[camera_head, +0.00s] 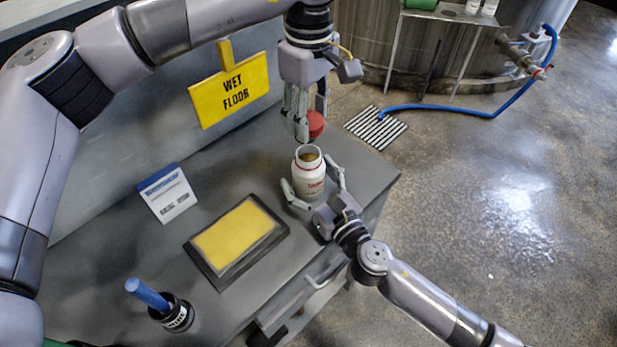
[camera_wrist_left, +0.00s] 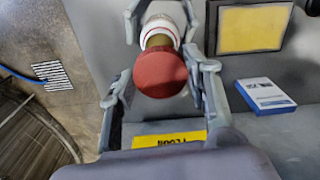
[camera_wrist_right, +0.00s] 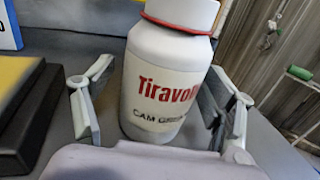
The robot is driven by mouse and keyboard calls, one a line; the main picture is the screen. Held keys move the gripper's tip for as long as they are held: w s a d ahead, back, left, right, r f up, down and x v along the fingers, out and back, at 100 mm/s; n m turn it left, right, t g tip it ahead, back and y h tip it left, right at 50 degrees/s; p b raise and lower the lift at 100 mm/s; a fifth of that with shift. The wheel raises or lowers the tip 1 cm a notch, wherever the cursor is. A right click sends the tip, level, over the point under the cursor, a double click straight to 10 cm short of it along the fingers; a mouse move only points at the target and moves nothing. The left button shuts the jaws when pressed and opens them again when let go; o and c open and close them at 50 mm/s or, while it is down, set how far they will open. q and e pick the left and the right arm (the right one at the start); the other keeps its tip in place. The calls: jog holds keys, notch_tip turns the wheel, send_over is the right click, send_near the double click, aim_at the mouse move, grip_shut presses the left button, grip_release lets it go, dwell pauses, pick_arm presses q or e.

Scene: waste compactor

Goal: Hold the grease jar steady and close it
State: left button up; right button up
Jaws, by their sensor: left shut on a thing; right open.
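The white grease jar (camera_head: 309,183) stands upright on the grey bench, its mouth uncovered with brownish content showing. Its red lettering shows in the right wrist view (camera_wrist_right: 160,92). My right gripper (camera_head: 313,185) is open, with one finger on each side of the jar and visible gaps to it. My left gripper (camera_head: 305,122) is shut on the red lid (camera_head: 316,124), holding it above the jar, apart from the mouth. In the left wrist view the lid (camera_wrist_left: 160,73) partly covers the jar (camera_wrist_left: 160,30). The far side of the lid is hidden.
A yellow wet floor sign (camera_head: 229,92) stands behind the jar. A yellow pad in a black tray (camera_head: 215,285), a blue-white card (camera_head: 166,194) and a black cup with a blue handle (camera_head: 178,316) are to the left. The bench's right edge is close to the jar.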

jog(key=shift+c, duration=0.2)
jog(key=c, duration=1.7)
pick_arm(q)
jog(key=shift+f, duration=2.5)
pick_arm(e)
jog(key=shift+c, duration=0.3)
